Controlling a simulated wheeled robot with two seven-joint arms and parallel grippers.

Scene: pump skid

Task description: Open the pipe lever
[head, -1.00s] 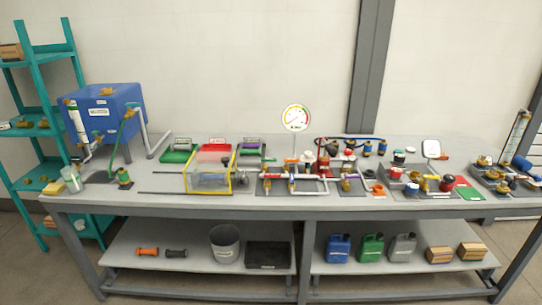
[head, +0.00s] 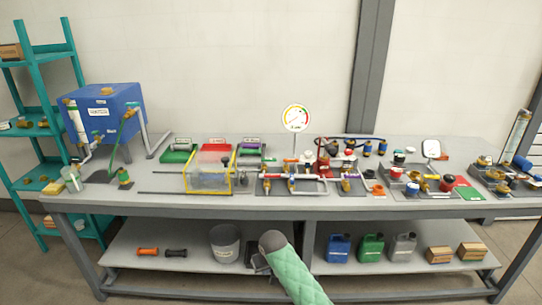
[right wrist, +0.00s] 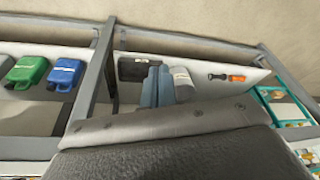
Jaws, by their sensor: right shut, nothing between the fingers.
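A pipe assembly (head: 305,178) with small coloured valve handles stands on a grey plate in the middle of the bench top. The handles are too small to tell which one is the pipe lever or how it is set. My right gripper (head: 256,263) is low in front of the bench, below the top and well apart from the pipes. Its fingers (right wrist: 156,86) are shut and empty in the right wrist view, seen against the lower shelf. My left gripper is not in view.
The bench front edge (head: 190,208) lies between my right arm and the pipes. A yellow-framed clear box (head: 209,180) stands left of the pipes, and a round gauge (head: 296,118) rises behind them. More fittings crowd the right. The lower shelf holds a bucket (head: 224,243) and jerry cans (head: 371,248).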

